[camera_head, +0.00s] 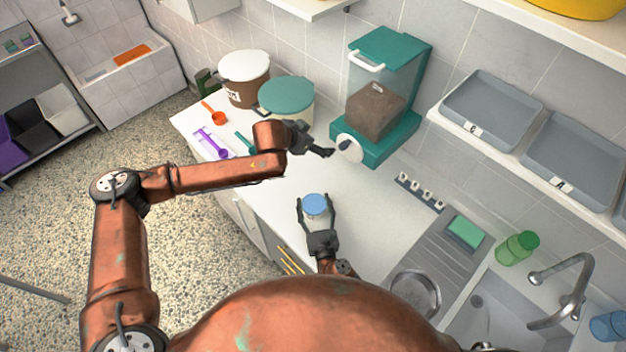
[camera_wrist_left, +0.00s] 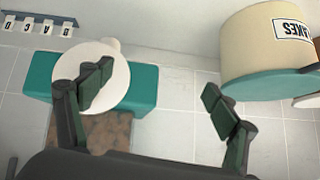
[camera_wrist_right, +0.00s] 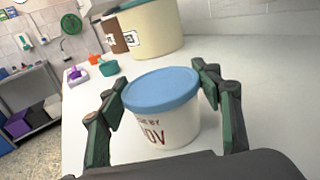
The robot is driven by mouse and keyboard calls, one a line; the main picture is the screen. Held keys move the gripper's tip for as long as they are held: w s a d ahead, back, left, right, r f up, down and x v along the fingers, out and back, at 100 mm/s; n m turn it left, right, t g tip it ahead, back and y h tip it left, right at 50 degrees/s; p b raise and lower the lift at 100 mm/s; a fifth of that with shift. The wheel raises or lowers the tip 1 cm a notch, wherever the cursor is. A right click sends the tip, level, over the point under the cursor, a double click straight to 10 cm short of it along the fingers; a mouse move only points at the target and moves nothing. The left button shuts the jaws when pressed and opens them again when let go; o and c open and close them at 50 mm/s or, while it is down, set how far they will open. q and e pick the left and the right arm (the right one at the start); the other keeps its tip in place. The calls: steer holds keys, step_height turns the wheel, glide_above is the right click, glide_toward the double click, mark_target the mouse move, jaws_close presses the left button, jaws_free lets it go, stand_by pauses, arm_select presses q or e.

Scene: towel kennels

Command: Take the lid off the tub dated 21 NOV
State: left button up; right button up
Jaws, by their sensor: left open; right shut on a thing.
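A small white tub (camera_wrist_right: 165,128) with a blue lid (camera_wrist_right: 161,89) shows in the right wrist view. Red print on its side ends in "OV"; the day number is not readable. The lid (camera_head: 315,205) is on the tub in the head view. My right gripper (camera_head: 316,212) is shut on the tub, one finger on each side; it also shows in the right wrist view (camera_wrist_right: 158,100). I cannot tell whether the tub touches the counter. My left gripper (camera_head: 325,146) is open and empty, up and left of the dispenser's white disc; it also shows in the left wrist view (camera_wrist_left: 158,98).
A teal dispenser (camera_head: 375,140) with brown contents stands at the back. A teal-lidded cream tub (camera_head: 286,95) and a white-lidded brown tub (camera_head: 243,78) stand left of it. Scoops (camera_head: 212,142) lie at the counter's left end. A sink (camera_head: 500,305) is at right.

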arm_select(q)
steer(key=s+f+g+y, duration=0.3)
steer(key=s+g, duration=0.1)
steer(key=s, duration=0.2)
arm_select(e)
steer(key=shift+a, duration=0.1)
arm_select(q)
steer(key=m+g+y, duration=0.2)
steer(key=g+y, duration=0.1)
glide_above(313, 204)
step_height(313, 204, down, 11)
steer(key=shift+f, duration=0.2)
steer(key=shift+c, duration=0.5)
steer(key=c, duration=1.3)
steer(key=shift+r, duration=0.1)
